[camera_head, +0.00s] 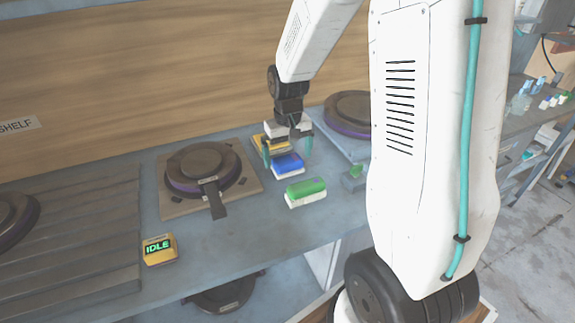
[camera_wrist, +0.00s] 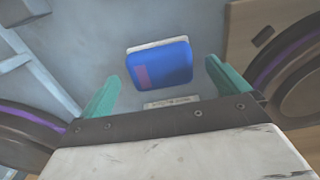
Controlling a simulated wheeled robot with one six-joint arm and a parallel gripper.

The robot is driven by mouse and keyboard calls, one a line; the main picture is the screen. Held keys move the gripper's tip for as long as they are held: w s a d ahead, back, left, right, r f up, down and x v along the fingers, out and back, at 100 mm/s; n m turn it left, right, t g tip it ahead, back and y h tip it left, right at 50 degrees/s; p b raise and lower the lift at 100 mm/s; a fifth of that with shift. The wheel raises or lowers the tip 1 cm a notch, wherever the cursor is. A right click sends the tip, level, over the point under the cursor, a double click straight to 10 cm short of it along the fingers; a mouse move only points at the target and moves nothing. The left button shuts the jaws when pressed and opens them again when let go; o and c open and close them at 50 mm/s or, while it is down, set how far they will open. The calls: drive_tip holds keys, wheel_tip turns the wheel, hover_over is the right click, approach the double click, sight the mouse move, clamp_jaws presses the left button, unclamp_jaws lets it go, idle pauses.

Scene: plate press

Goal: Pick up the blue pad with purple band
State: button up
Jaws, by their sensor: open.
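The blue pad (camera_head: 287,165) lies on the grey counter in the head view, blue on top with a white layer below. In the wrist view the blue pad (camera_wrist: 165,66) shows a purple-pink band near its left end. My gripper (camera_head: 288,153) is open over the pad, with one teal finger to each side of it in the picture. The wrist view shows the gripper (camera_wrist: 161,72) empty, its teal fingers apart and the pad between and beyond their tips. I cannot tell the exact height of the fingertips above the counter.
A green pad (camera_head: 306,189) lies close in front on the counter. A yellow item (camera_head: 260,142) sits partly hidden behind my gripper. A dark press (camera_head: 198,167) with a handle stands left, another press (camera_head: 350,108) behind right. A yellow IDLE display (camera_head: 158,249) sits front left.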

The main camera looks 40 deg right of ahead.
sight(287, 160)
drive_tip(key=shift+w+f, duration=0.1)
drive_tip(key=shift+f, duration=1.35)
drive_tip(key=c, duration=1)
drive_tip(key=shift+r, duration=0.1)
wheel_tip(287, 160, up, 10)
drive_tip(key=shift+o, duration=0.8)
drive_tip(key=shift+c, duration=0.4)
